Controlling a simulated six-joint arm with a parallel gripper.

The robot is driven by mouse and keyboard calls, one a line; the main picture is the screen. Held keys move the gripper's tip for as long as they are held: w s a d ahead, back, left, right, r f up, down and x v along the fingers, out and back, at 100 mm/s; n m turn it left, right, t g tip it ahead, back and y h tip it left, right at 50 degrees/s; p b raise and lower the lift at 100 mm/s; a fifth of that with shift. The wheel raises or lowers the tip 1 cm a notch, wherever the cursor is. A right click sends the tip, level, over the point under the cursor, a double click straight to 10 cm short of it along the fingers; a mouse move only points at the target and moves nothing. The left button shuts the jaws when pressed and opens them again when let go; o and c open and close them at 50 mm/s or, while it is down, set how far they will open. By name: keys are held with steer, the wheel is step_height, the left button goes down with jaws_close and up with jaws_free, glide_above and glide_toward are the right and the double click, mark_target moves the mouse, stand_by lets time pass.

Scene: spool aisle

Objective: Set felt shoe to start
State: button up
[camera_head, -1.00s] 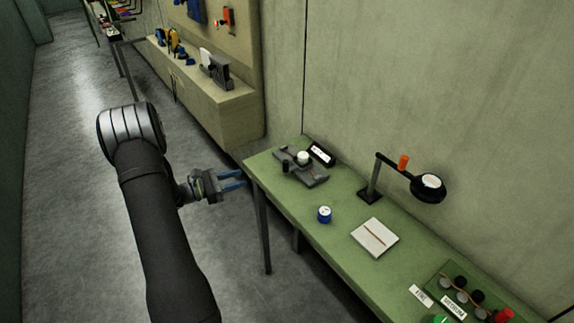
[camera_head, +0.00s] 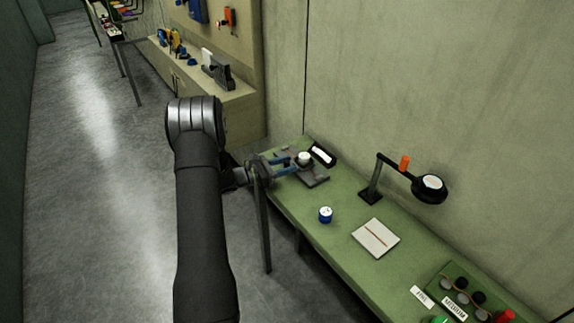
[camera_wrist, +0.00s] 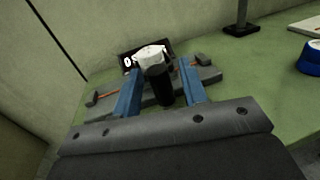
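A grey fixture (camera_head: 317,178) sits at the far left end of the green bench; its base also shows in the wrist view (camera_wrist: 208,80). On it are a short white-topped cylinder (camera_head: 304,157) and, nearer my wrist camera, a dark upright cylinder (camera_wrist: 159,88). A thin orange-red strip (camera_wrist: 108,94) runs along the fixture between small grey end blocks. I cannot tell which part is the felt shoe. My gripper (camera_head: 286,166) is over the bench's left end, its blue fingers apart, one on each side of the dark cylinder in the wrist view. No finger contact is clear.
A black display (camera_head: 322,154) stands behind the fixture. Bench surface around the blue tin is clear. A wall rises behind the bench.

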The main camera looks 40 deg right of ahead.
steer(key=shift+d, duration=0.35)
jaws_close()
steer(key=shift+w, duration=3.35)
jaws_free()
steer(key=shift+a, duration=0.15)
